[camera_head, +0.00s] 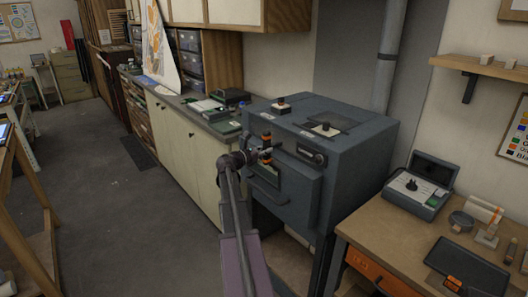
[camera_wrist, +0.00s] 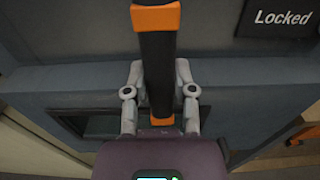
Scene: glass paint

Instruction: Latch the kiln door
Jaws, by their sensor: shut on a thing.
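The kiln (camera_head: 355,165) is a dark blue-grey box at the middle right in the head view. Its front door (camera_head: 297,189) appears against the body; I cannot tell whether it is latched. A black handle with orange bands (camera_wrist: 157,65) stands upright in the wrist view; its orange end also shows in the head view (camera_head: 266,136). My gripper (camera_head: 266,154) is at the kiln front, shut on this handle, with one finger on each side of it in the wrist view (camera_wrist: 158,85). A dark label reading "Locked" (camera_wrist: 284,18) is to the handle's upper right.
A workbench (camera_head: 376,228) with a grey instrument box (camera_head: 420,190) stands right of the kiln. Cream cabinets (camera_head: 180,139) with a cluttered counter run along the wall to the left. A grey flue pipe (camera_head: 391,50) rises behind the kiln. The floor (camera_head: 120,220) at left is open.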

